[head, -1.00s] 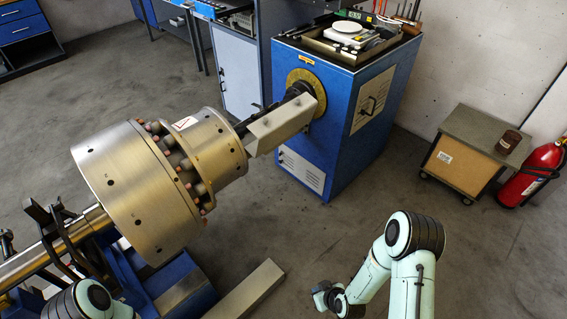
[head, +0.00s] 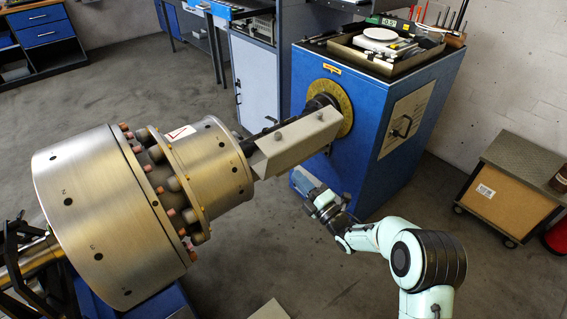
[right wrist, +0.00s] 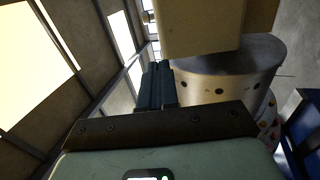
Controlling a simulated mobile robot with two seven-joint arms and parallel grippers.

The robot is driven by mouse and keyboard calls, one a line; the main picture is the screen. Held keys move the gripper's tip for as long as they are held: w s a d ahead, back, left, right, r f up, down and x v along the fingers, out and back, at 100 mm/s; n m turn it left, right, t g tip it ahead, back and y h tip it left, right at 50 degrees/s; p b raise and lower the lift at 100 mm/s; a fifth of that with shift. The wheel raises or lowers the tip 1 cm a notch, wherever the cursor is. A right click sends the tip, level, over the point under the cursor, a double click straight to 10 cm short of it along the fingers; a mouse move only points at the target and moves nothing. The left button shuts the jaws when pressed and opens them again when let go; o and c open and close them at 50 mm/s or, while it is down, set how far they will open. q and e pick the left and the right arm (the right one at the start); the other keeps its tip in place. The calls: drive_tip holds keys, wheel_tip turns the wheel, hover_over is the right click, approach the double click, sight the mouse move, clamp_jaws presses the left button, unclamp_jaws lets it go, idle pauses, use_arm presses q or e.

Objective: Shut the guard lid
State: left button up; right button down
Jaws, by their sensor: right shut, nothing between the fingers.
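The guard lid appears to be the grey box-shaped cover (head: 297,143) along the shaft between the rotor and the blue drive cabinet. I cannot tell from this angle how far open it is. My right gripper (head: 306,183) is shut and empty, just below and in front of the cover's cabinet end, apparently apart from it. In the right wrist view its closed dark-blue fingers (right wrist: 157,86) point ahead, and a pale box (right wrist: 200,27), likely the cover, hangs above and to their right. My left gripper is out of view.
The large steel rotor (head: 105,215) with its bolted flange lies left of the cover. The blue cabinet (head: 385,90) stands behind my gripper with a tray of tools (head: 385,50) on top. A small cart (head: 510,185) is at right.

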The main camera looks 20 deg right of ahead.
sight(277, 154)
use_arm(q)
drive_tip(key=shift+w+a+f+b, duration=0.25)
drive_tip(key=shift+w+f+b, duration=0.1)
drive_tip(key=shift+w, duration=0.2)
use_arm(e)
drive_tip(key=x, duration=0.7)
drive_tip(key=shift+w+a, duration=0.1)
drive_tip(key=shift+w, duration=0.25)
